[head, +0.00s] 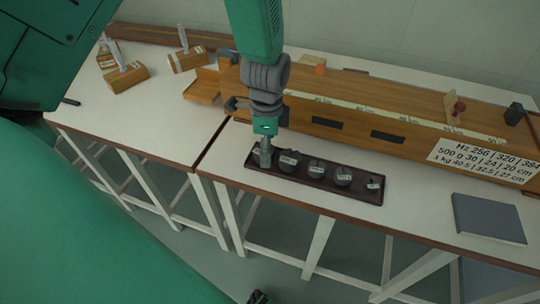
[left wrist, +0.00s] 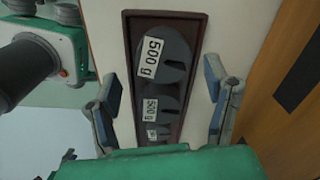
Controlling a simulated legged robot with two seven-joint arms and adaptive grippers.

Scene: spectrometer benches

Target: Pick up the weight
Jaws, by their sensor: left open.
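Several dark slotted weights stand in a row in a dark brown tray (head: 330,193).
A long wooden bench instrument (head: 350,115) runs behind the tray, with a white label board (head: 485,160). A grey book (head: 488,218) lies to the right. Wooden blocks (head: 127,78) stand on the left table (head: 150,120). The white tabletop between tray and book is clear.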

